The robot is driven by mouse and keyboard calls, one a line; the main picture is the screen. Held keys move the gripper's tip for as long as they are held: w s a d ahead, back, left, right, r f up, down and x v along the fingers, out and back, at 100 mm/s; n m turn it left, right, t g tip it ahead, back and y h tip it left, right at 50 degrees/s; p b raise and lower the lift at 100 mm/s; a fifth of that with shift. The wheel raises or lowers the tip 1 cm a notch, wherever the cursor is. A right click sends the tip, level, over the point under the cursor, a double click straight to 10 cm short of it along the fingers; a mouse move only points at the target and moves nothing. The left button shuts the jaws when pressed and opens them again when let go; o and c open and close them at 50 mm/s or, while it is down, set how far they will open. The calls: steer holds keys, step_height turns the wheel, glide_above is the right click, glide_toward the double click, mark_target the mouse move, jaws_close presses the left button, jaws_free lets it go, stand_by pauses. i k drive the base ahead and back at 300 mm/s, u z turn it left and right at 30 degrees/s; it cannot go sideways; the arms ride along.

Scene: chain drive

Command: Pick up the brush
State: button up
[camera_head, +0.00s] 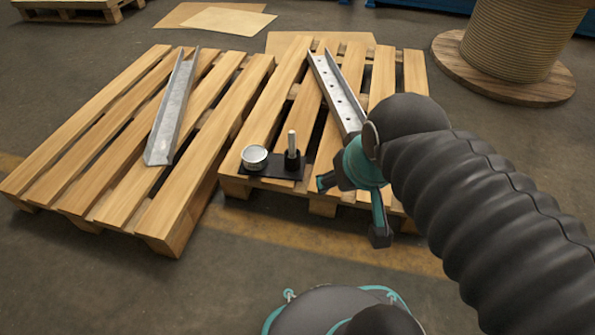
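An upright item with a light handle and a dark lower part, likely the brush (292,142), stands on a black plate (272,171) at the front edge of the right pallet. Its bristles cannot be made out, and I cannot tell whether the dark part is a holder. A round silver tin (255,155) stands on the same plate, to its left. My gripper (352,210) is to the right of the plate, near the pallet's front edge. Its two fingers are spread apart, with nothing seen between them.
The right pallet (262,120) carries a perforated metal channel (335,88) behind my gripper. The left pallet (88,118) carries another metal channel (173,108). A cable spool (520,45) stands at the back right. Floor in front of the left pallet is clear.

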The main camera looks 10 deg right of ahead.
mark_target(292, 135)
steer(key=k, duration=0.9)
steer(key=z, duration=0.45)
steer(key=i, duration=1.4)
steer(key=u, duration=0.75)
